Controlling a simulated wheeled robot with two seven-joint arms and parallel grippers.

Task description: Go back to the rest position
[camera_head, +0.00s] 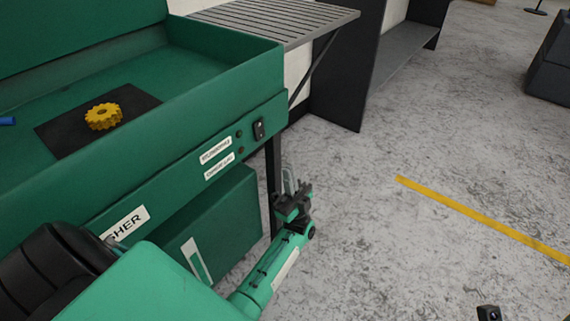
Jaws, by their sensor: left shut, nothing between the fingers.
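My left arm comes in from the bottom left in green. Its left gripper (290,182) is shut and empty, with its fingers pointing up the picture. It shows in front of the floor, just right of a dark leg of the green washer bench (225,95). I cannot tell whether it touches the leg. A yellow gear (103,116) lies on a black mat (60,128) inside the washer basin, well apart from the gripper.
A slatted grey shelf (275,18) adjoins the basin, with a dark cabinet (345,75) beyond it. A green box (215,225) sits under the basin. A blue item (7,121) lies at the left edge. The grey floor is open at right, crossed by a yellow line (480,217).

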